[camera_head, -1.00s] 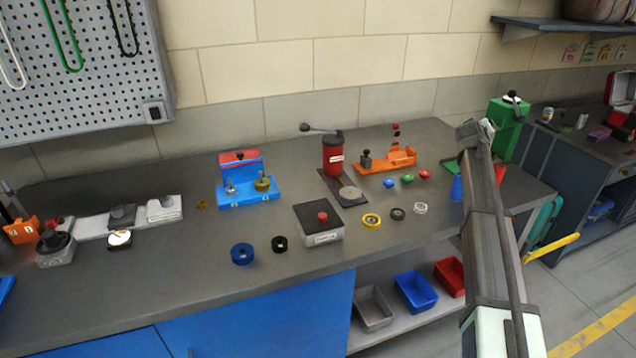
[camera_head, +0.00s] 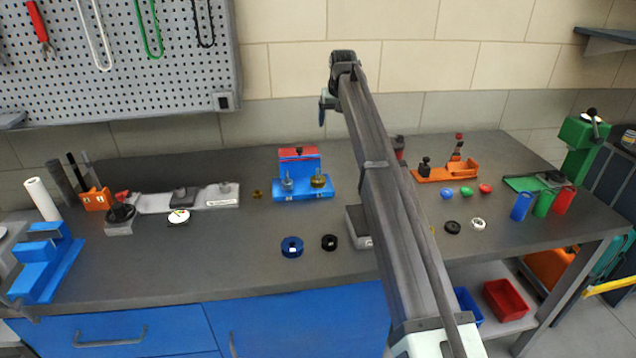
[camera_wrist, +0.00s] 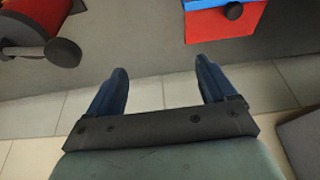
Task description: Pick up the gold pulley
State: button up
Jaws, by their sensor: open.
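A gold round piece (camera_head: 319,181) sits on the right post of the blue fixture (camera_head: 304,194) in the head view. A smaller gold piece (camera_head: 257,194) lies on the bench just left of that fixture. I cannot tell for sure which of them is the pulley. My gripper (camera_head: 322,118) is raised in front of the wall, above the back of the blue fixture and apart from both gold pieces. In the wrist view its two blue fingers (camera_wrist: 163,75) are spread with nothing between them. The fixture's red and blue back (camera_wrist: 222,20) shows at the top there; neither gold piece shows.
A red cranked device (camera_wrist: 30,30) is at upper left in the wrist view. Blue (camera_head: 292,247) and black (camera_head: 329,242) rings lie in front of the fixture. My arm hides the bench to its right. The orange stand (camera_head: 445,172) is farther right. Bench left of the rings is clear.

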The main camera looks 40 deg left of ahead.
aim_at(318, 175)
jog(key=s+f+n+g+h, duration=0.2)
jog(key=s+f+g+h, duration=0.15)
jog(key=s, duration=0.65)
jog(key=shift+t+y, duration=0.35)
jog(key=f, duration=0.8)
jog(key=shift+w+a+f, duration=0.1)
jog(key=shift+a+f, duration=0.1)
jog(key=shift+w+f, duration=0.25)
jog(key=shift+f, duration=1.1)
jog(key=shift+w+f, duration=0.2)
jog(key=shift+f, duration=1.15)
jog(key=c, duration=1.2)
jog(key=shift+r, duration=0.1)
